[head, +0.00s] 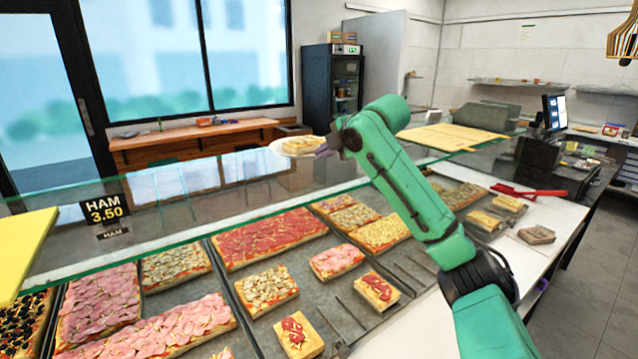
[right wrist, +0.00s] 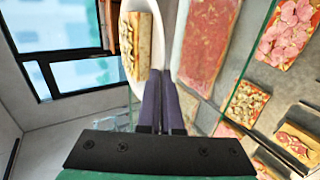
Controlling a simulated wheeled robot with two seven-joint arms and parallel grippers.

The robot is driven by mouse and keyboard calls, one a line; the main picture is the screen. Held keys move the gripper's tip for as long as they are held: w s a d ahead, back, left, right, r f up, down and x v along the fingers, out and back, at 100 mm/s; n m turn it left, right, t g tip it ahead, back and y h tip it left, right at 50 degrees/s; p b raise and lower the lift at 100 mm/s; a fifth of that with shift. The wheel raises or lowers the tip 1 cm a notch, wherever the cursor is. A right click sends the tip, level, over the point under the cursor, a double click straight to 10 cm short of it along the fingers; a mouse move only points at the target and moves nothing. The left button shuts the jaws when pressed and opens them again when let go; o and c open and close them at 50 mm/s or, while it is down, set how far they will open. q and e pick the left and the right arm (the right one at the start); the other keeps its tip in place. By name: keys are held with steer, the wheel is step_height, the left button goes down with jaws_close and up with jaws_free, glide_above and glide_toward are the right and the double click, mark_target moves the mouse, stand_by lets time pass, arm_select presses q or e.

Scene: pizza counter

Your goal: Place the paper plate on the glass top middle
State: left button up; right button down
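A white paper plate (head: 279,151) with a slice of pizza (head: 300,144) on it is near the middle of the head view, over the glass top (head: 225,185) of the counter. My right gripper (head: 322,150) is at the plate's right edge, its purple fingers close together on the rim. In the right wrist view the plate (right wrist: 128,72) and slice (right wrist: 143,48) show at the fingertips (right wrist: 160,75). The plate looks about level; I cannot tell whether it touches the glass. My left gripper is not in view.
Yellow boards lie on the glass top at the left (head: 22,250) and right (head: 450,137). A ham price sign (head: 104,210) stands at the left. Several pizzas (head: 270,238) lie on trays below the glass. The glass between sign and plate is clear.

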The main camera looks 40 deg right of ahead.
mark_target(322, 188)
step_height(322, 188, down, 6)
steer(key=shift+a+f+b, duration=0.1)
steer(key=shift+f+b, duration=0.1)
steer(key=shift+b, duration=0.1)
steer(key=shift+w, duration=0.1)
steer(key=c, duration=1.4)
jaws_free()
steer(key=shift+o, duration=0.2)
